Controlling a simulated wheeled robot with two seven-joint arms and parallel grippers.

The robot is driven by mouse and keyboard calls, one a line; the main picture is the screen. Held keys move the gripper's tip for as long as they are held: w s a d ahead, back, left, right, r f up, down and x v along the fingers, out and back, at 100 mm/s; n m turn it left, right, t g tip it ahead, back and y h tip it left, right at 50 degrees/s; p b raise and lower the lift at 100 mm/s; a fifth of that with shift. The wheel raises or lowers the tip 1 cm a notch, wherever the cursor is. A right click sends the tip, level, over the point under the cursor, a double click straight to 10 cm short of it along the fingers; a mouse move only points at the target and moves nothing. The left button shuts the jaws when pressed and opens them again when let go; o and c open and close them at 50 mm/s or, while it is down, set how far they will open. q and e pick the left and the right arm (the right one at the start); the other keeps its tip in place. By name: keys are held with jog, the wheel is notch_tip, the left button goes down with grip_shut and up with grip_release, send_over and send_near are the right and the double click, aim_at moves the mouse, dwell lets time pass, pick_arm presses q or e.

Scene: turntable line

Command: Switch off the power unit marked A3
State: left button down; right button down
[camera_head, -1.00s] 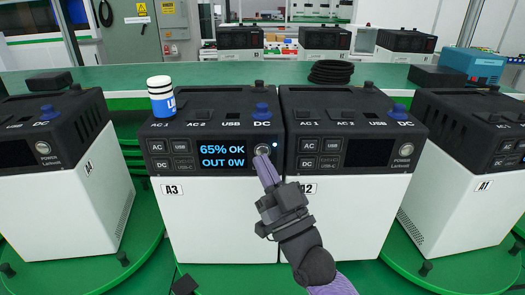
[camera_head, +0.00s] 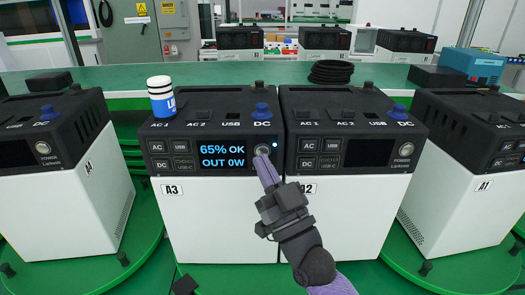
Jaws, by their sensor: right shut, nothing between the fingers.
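The power unit marked A3 (camera_head: 220,220) is a white box with a black top and front panel, standing at the centre left. Its screen (camera_head: 222,157) is lit and reads "65% OK, OUT 0W". Its round power button (camera_head: 262,150) is at the right end of the panel, with a small blue light beside it. My right gripper (camera_head: 264,162) is shut and empty, its purple fingertips at the lower edge of the button. I cannot tell whether they touch it. My left gripper is not in view.
The unit marked A2 (camera_head: 345,215) stands close on the right with a dark screen. The unit marked A1 (camera_head: 455,205) is further right, and another unit (camera_head: 60,190) is at the left. A blue and white container (camera_head: 161,97) sits on top of A3.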

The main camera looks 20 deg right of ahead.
dwell(0.3)
jog(key=shift+w+d, duration=0.1)
jog(key=shift+w, duration=0.3)
jog(key=shift+w+d, duration=0.1)
jog(key=shift+w, duration=0.2)
dwell(0.5)
jog(key=shift+s, duration=0.1)
jog(key=shift+s+r+p, duration=0.1)
jog(key=shift+s+p, duration=0.25)
jog(key=shift+s, duration=0.05)
jog(key=shift+s+a, duration=0.2)
